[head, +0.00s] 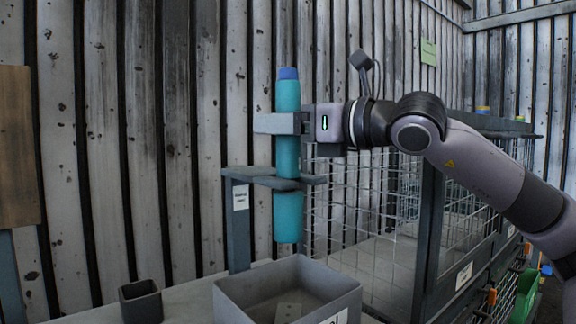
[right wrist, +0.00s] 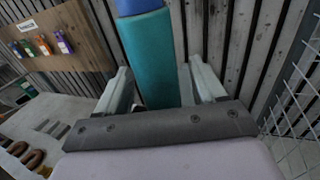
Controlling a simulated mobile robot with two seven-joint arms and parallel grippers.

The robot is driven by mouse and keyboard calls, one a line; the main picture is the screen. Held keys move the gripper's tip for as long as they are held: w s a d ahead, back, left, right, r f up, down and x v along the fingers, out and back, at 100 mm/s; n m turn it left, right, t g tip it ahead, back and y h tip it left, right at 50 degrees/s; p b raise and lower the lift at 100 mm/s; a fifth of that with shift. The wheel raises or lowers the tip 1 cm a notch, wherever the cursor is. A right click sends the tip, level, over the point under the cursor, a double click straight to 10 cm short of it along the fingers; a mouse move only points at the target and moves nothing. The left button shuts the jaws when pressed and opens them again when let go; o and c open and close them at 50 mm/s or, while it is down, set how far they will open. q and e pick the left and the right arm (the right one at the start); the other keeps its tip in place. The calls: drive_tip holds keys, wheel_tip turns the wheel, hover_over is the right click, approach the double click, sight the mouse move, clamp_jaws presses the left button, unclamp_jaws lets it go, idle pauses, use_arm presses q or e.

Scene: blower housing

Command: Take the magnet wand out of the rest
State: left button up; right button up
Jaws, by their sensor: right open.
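The magnet wand (head: 287,215) is a teal upright cylinder with a blue top end. It stands in the rest (head: 238,225), a dark grey bracket with a small label, and its lower end hangs below the bracket's arm. In the right wrist view the wand (right wrist: 150,60) lies between the two jaws. My right gripper (head: 275,123) is at the wand's upper part, above the rest's arm. Its jaws (right wrist: 163,85) are open on either side of the wand, with a gap visible at the right jaw. My left gripper is not in view.
A grey open bin (head: 230,300) stands below the wand, with a small dark square cup (head: 140,302) to its left. A wire mesh cage (head: 345,215) with dark posts stands right behind my right arm. A wooden board (right wrist: 62,38) with small coloured bottles is on the wall.

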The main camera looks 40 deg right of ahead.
drive_tip(key=shift+x, duration=0.85)
clamp_jaws()
drive_tip(key=shift+r, duration=0.15)
